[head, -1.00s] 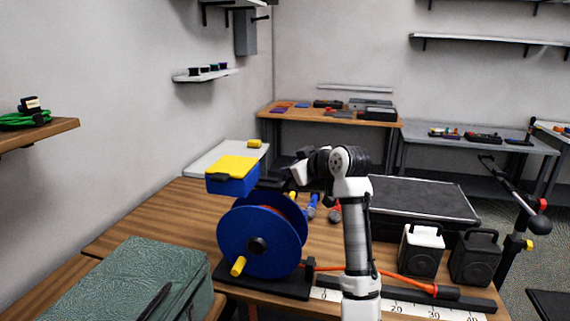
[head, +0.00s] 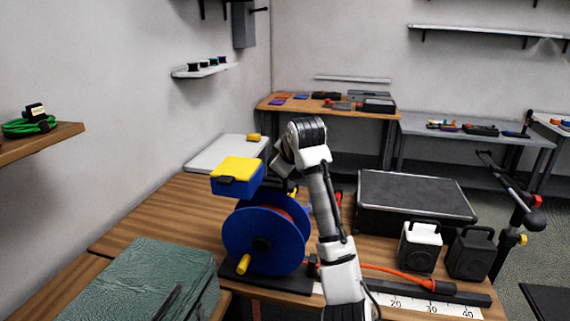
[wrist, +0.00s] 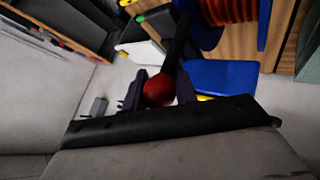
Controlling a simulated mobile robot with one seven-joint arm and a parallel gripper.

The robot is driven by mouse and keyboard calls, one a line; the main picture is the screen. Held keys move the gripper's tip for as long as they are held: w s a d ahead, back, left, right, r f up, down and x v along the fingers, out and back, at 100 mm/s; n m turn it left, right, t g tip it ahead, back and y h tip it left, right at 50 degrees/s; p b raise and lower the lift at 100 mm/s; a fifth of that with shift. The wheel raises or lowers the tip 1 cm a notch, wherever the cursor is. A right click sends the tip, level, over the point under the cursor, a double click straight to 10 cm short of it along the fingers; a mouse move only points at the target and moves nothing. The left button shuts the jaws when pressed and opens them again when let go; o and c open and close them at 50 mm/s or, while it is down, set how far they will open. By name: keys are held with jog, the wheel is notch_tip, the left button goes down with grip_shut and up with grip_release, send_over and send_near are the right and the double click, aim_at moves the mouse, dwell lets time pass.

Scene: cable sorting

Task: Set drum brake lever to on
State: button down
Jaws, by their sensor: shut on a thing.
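The cable drum (head: 262,238) is blue with orange cable and stands on a black base. In the wrist view, its brake lever is a black rod (wrist: 180,42) ending in a red ball knob (wrist: 158,91). My gripper (wrist: 160,88) has its dark fingers on either side of the knob and is shut on it. The drum's rim and orange cable (wrist: 232,10) show at the top of that view. In the head view, my gripper is behind the drum and the lever is hidden by my arm and the blue box. The lever's on and off marks are not visible.
A blue box with a yellow lid (head: 237,170) is close left of my wrist. A green case (head: 150,285) is at the front left. A black case (head: 415,200) and two speakers (head: 420,247) are to the right. A ruler strip (head: 420,306) lies along the front edge.

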jog(key=shift+f, duration=0.1)
jog(key=c, duration=1.1)
grip_release()
jog(key=b+v, duration=0.4)
jog(key=v, duration=1)
